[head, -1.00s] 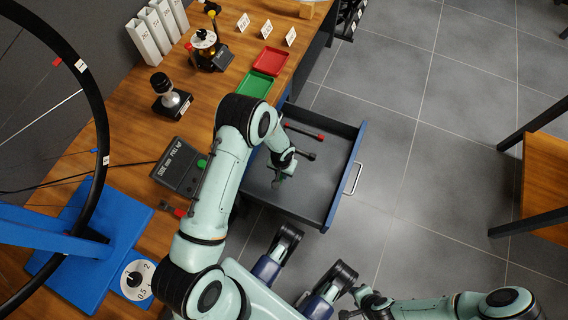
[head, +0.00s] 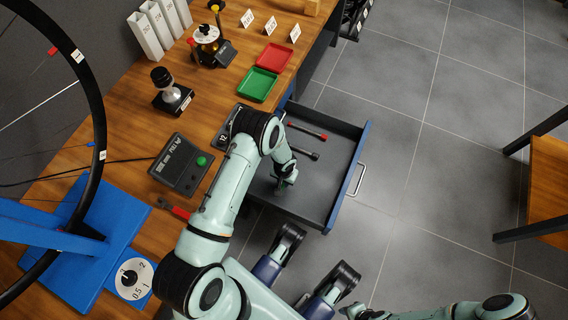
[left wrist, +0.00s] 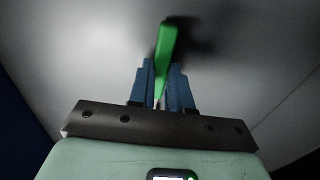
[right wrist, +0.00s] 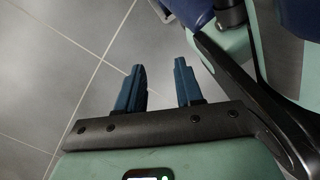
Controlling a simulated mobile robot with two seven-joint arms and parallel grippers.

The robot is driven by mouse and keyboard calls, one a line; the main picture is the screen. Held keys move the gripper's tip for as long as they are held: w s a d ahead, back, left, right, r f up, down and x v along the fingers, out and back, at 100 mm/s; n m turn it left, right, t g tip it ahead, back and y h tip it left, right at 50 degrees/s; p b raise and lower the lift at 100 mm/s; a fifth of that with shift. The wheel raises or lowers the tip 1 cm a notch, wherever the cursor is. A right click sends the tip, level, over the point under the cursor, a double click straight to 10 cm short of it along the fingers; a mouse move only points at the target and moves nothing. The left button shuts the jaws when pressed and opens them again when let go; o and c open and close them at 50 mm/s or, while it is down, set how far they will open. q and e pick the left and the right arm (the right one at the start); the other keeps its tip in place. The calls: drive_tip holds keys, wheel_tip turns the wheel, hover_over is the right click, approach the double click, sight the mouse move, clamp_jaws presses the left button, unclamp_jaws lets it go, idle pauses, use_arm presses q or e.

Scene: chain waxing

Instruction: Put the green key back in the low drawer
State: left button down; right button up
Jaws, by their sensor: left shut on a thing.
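The low drawer (head: 345,190) is pulled out from under the bench, grey inside with a blue front. My left gripper (head: 284,187) points down into its near left part. In the left wrist view, the left gripper (left wrist: 161,80) is shut on the green key (left wrist: 167,42), whose green part sticks out past the fingertips over the grey drawer floor. I cannot tell whether the key touches the floor. The arm and hand mostly hide the key in the head view. My right gripper (right wrist: 160,85) is open and empty over the floor tiles.
A red-ended tool (head: 308,131) and a black-ended tool (head: 302,153) lie in the drawer.

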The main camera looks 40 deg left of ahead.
use_arm(q)
drive_tip(key=c, duration=1.1)
unclamp_jaws()
drive_tip(key=shift+f, duration=0.1)
drive_tip(key=shift+o, duration=0.2)
drive_tip(key=shift+r, duration=0.25)
wheel_tip(320, 180, up, 12)
drive_tip(key=p, duration=0.3)
drive_tip(key=shift+p, duration=0.4)
use_arm(e)
drive_tip(key=w+r+t, duration=0.2)
drive_tip(key=w+r, duration=0.2)
drive_tip(key=w, duration=0.3)
drive_tip(key=shift+w+a+r+n+t, duration=0.2)
drive_tip(key=shift+a+n+t, duration=0.1)
drive_tip(key=shift+a, duration=0.15)
